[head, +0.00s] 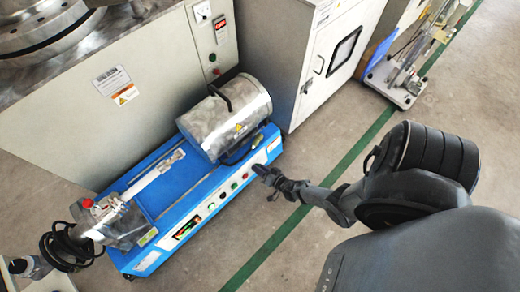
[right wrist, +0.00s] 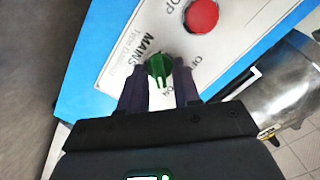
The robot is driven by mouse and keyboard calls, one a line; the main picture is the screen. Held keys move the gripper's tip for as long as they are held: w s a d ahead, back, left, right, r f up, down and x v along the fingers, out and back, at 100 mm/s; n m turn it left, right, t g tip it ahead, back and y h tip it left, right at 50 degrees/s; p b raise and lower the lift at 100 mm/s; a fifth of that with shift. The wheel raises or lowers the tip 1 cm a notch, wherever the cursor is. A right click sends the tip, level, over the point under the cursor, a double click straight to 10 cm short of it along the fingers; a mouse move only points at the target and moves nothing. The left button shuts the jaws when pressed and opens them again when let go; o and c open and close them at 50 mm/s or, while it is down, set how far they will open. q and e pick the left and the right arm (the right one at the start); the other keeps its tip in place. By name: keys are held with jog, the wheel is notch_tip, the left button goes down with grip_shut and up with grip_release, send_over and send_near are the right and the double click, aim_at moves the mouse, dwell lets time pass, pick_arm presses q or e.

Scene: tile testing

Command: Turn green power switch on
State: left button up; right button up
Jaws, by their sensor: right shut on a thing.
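The green power switch (right wrist: 158,66) is a small round knob with a raised grip on a white panel (right wrist: 135,50) in the right wrist view. "MAINS" is printed beside it, with "OFF" and "ON" marks around it. My right gripper (right wrist: 160,82) is shut on the switch, one dark finger on each side. In the head view my right gripper (head: 262,173) reaches the front panel of the blue machine (head: 170,215) near its right end, and the switch itself is hidden there. My left gripper is not in view.
A red button (right wrist: 201,15) sits just above the switch on the same panel. A metal cylinder with a handle (head: 228,115) stands on the blue machine. A white cabinet (head: 320,60) stands behind. The floor in front of the machine is clear, crossed by a green line (head: 265,250).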

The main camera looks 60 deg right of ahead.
jog(key=shift+m, duration=0.3)
jog(key=o, duration=0.7)
jog(key=shift+c, duration=0.2)
jog(key=p+v, duration=0.4)
jog(key=v, duration=0.6)
jog(key=shift+s+p, duration=0.35)
jog(key=shift+s, duration=0.05)
jog(key=shift+a+r, duration=0.1)
jog(key=shift+a, duration=0.05)
